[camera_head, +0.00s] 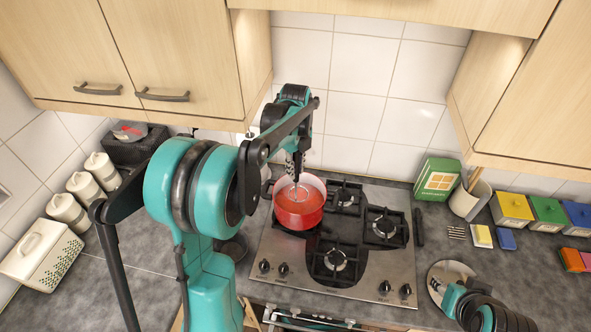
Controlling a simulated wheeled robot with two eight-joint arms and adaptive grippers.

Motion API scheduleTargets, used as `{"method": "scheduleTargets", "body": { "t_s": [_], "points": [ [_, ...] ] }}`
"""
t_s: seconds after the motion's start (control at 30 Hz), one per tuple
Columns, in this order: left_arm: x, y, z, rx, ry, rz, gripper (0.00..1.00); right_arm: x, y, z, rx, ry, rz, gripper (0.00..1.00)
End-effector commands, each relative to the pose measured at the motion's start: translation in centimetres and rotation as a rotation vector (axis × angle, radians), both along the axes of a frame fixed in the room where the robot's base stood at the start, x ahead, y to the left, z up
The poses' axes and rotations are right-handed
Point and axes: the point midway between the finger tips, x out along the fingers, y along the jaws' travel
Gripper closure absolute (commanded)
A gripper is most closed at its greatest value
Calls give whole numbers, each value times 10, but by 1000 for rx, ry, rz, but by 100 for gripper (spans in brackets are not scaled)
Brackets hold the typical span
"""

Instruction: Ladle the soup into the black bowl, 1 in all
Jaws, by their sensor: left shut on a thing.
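A red pot (299,217) with orange-red soup (298,192) stands on the back left of the hob. My left gripper (293,163) is above the pot, pointing down, and is shut on the ladle. The ladle (298,194) shows as a small pale shape at the soup; its handle is mostly hidden by the gripper. A dark round thing (233,249) on the counter left of the hob is partly hidden by my left arm; I cannot tell surely that it is the black bowl. My right arm shows at the lower right; its gripper is not clearly visible.
The steel hob (375,281) has black grates and front knobs. A round shiny dish (439,275) lies right of it, partly behind my right arm. A green box (437,179), a utensil pot (467,199) and coloured containers stand right. White canisters (84,187) stand left.

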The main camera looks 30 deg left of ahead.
Motion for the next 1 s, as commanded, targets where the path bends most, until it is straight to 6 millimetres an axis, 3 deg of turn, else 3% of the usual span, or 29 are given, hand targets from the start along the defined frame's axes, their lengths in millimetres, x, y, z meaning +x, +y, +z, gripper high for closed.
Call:
{"method": "scheduleTargets", "body": {
  "t_s": [0.6,1.0],
  "points": [
    [0,0,48,0,0,0,100,0,0,32,0,0,0,60],
    [0,0,55,0,0,0,100,0,0,35,0,0,0,60]
  ]
}}
